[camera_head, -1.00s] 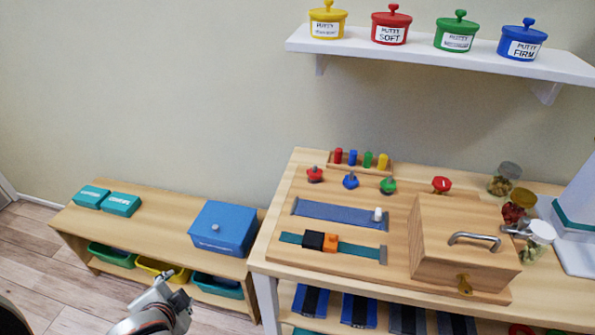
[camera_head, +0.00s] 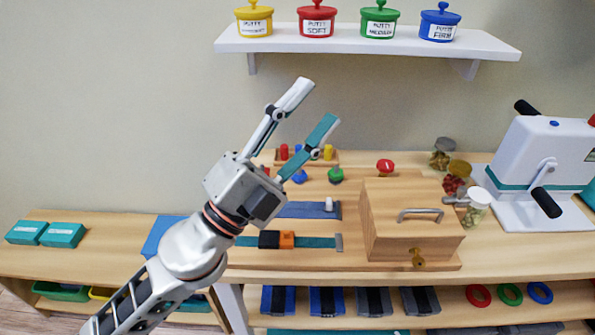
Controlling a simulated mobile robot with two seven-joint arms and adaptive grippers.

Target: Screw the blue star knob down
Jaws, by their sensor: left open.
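The blue star knob (camera_head: 299,176) stands on the wooden board (camera_head: 355,222), left of the green star knob (camera_head: 336,175). The red star knob is almost wholly hidden behind the gripper. My left gripper (camera_head: 318,104) is raised in front of the board, its two fingers spread and pointing up and right, with nothing between them. In this picture it overlaps the back left of the board. It appears to be above the board and apart from the knobs. My right gripper is not in view.
A wooden box (camera_head: 410,225) with a metal handle stands on the board's right. Jars (camera_head: 477,207) and a white press (camera_head: 545,160) stand farther right. A shelf (camera_head: 360,42) with putty pots hangs above. A peg rack (camera_head: 328,157) sits behind the knobs.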

